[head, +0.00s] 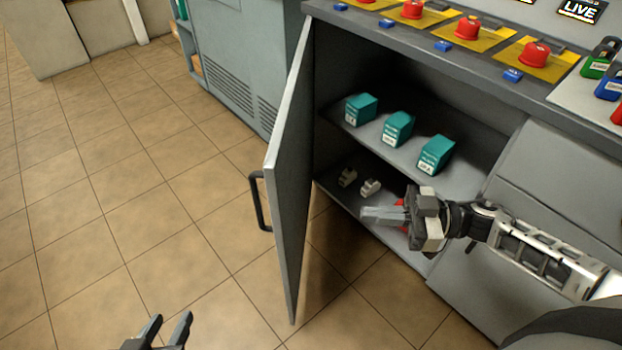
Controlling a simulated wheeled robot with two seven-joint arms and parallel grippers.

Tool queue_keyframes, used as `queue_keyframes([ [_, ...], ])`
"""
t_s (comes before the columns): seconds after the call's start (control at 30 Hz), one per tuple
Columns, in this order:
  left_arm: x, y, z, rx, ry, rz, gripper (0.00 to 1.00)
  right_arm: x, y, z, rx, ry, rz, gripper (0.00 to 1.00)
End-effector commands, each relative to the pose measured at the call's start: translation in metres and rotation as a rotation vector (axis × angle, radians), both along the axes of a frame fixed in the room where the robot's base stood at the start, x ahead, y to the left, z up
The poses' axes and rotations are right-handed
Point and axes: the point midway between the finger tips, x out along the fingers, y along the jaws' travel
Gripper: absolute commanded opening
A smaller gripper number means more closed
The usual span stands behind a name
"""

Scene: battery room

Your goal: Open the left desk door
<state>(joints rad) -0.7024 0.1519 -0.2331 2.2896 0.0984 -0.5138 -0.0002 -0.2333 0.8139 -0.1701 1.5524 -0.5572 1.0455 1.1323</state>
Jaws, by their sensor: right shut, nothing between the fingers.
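The left desk door (291,165) stands swung wide open, out from the grey desk (440,60). Its dark bar handle (260,201) is on the outer face, toward the left. My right gripper (382,215) is shut and empty, in front of the lower shelf of the open cabinet and to the right of the door, apart from it. My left gripper (168,329) is at the bottom edge of the view, low and left of the door, with its two fingers apart and nothing between them. It touches neither door nor handle.
Teal boxes (397,129) stand on the upper shelf. Small pale items (370,188) and something red lie on the lower shelf. Red buttons on yellow plates (470,30) and padlocks (601,60) are on the desk top. A grey cabinet (235,60) stands behind. The tiled floor at left is clear.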

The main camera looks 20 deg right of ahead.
Motion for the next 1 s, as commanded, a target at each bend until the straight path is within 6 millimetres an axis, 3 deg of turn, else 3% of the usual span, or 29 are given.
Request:
queue_keyframes([
  [0.17, -0.001, 0.000, -0.004, 0.000, 0.012, 0.001, 0.36, 0.007, 0.014, -0.001, 0.001, 0.008, 0.005, 0.00],
  [0.5, -0.001, -0.001, -0.007, -0.001, 0.016, -0.003, 0.36, 0.039, 0.079, 0.000, 0.003, 0.005, 0.004, 0.00],
  [0.7, -0.001, -0.002, -0.011, -0.002, 0.022, -0.005, 0.36, 0.054, 0.108, -0.001, 0.002, 0.006, 0.003, 0.00],
  [1.0, -0.001, -0.003, -0.013, -0.003, 0.029, -0.007, 0.36, 0.061, 0.123, -0.001, 0.000, 0.009, 0.002, 0.00],
])
